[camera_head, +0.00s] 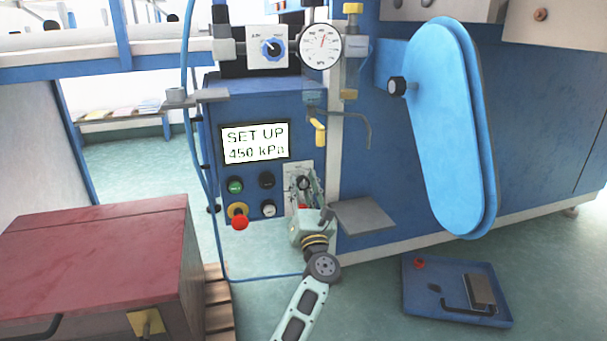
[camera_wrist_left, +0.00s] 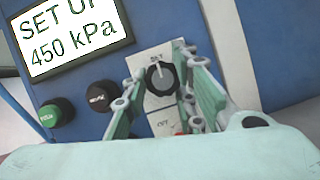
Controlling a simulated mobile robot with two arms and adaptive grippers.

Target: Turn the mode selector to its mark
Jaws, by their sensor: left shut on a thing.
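The mode selector (camera_head: 303,183) is a dark round knob on a pale plate marked SET at the top, low on the blue control cabinet. In the left wrist view the mode selector (camera_wrist_left: 160,77) shows a light pointer line directed up, near the SET lettering. My left gripper (camera_head: 305,188) is at the knob, its arm coming up from below. In the left wrist view my left gripper (camera_wrist_left: 156,76) has one green finger on each side of the knob, shut on it. The lower plate is partly hidden by the fingers. My right gripper is not in view.
The display (camera_head: 255,142) reads SET UP 450 kPa. Left of the selector are a green button (camera_head: 235,185), black buttons and a red emergency stop (camera_head: 240,220). A grey shelf (camera_head: 362,215) juts out close to the gripper's right. A yellow-handled lever (camera_head: 319,132) hangs above.

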